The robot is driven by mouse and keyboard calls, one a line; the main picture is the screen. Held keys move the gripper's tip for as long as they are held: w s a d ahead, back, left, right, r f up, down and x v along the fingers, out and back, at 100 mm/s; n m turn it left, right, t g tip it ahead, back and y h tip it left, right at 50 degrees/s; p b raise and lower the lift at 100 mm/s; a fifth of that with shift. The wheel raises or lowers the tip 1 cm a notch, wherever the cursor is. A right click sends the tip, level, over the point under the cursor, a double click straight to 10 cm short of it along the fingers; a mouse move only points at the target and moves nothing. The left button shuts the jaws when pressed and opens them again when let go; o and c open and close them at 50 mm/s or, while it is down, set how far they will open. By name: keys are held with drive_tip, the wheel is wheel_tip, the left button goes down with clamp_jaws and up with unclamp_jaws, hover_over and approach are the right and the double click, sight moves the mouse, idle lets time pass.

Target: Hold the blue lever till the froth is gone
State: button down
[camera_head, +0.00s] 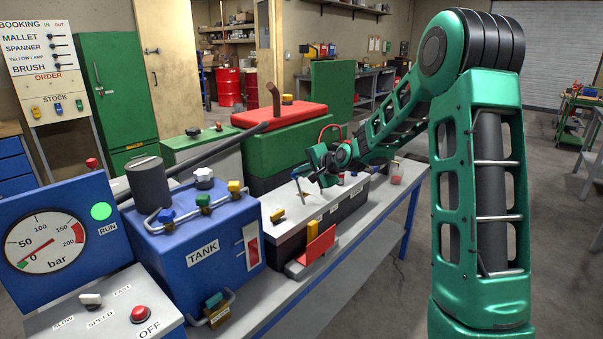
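My gripper (312,176) is small in view, over the far part of the long bench, with its fingers pointing left and down. I cannot tell whether it is open or shut, or whether it touches anything. Green (203,200) and yellow (234,186) handles stand on the same pipe. A clear cup with something red in it (396,174) stands right of my gripper. I can make out no froth.
A gauge panel (62,230) with an OFF button (139,314) stands front left. A dark box with a pale top (318,206) and a red plate (316,246) is on the bench. Green-and-red machinery (285,140) stands behind.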

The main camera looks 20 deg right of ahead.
drive_tip(key=shift+a, duration=0.4)
drive_tip(key=v, duration=1.4)
drive_tip(key=shift+w+d+r, duration=0.25)
drive_tip(key=shift+w+r, duration=0.05)
drive_tip(key=shift+r, duration=0.1)
drive_tip(key=s+d+f+n+g+h, duration=0.1)
drive_tip(key=s+f+n+g, duration=0.1)
drive_tip(key=s, duration=1.2)
drive_tip(key=s+d+f+n+g+h, duration=0.1)
drive_tip(key=s+f+n+g, duration=0.2)
drive_tip(key=s, duration=1.1)
drive_tip(key=s+d+f+n+g, duration=0.1)
drive_tip(key=s+f+g, duration=0.3)
drive_tip(key=s, duration=1.1)
drive_tip(key=n+g, duration=0.1)
drive_tip(key=g, duration=0.2)
drive_tip(key=shift+f+n+h, duration=0.15)
drive_tip(key=shift+n+h, duration=0.15)
drive_tip(key=shift+h, duration=0.1)
drive_tip(key=shift+w+f, duration=0.25)
drive_tip(key=shift+w, duration=0.35)
